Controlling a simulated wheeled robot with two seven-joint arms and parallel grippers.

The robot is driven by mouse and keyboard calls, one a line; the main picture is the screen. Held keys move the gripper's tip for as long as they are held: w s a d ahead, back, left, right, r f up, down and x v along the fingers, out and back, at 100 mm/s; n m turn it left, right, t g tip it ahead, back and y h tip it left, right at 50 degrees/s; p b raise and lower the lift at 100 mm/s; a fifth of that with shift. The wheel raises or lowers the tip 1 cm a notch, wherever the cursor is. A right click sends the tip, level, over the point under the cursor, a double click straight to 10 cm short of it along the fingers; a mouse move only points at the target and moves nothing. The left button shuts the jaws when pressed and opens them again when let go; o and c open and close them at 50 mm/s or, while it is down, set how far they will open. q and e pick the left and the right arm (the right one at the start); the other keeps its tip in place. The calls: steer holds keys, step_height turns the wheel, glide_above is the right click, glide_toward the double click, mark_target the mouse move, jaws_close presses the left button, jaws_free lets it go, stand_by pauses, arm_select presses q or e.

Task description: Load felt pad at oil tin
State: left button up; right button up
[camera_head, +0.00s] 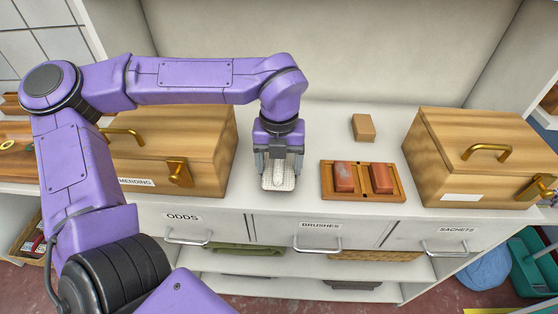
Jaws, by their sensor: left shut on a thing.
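My left gripper (279,172) points down over the white counter, its arm reaching in from the left. It is shut on a pale, speckled piece (282,185) that looks like the felt pad. The grey fingers partly hide this piece, and it is at or just above the counter; I cannot tell whether it touches. I cannot make out an oil tin in this view. My right gripper is out of view.
A wooden tray (353,195) with two reddish blocks lies right of the gripper, a tan block (363,127) behind it. Wooden boxes stand left (205,140) and right (470,155). The labelled drawers, including BRUSHES (320,236), are shut. Bare counter surrounds the gripper.

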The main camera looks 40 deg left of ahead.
mark_target(279, 162)
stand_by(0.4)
arm_select(q)
step_height(279, 162, up, 7)
steer(key=p, duration=0.6)
steer(key=shift+p, duration=0.35)
steer(key=shift+f, duration=0.1)
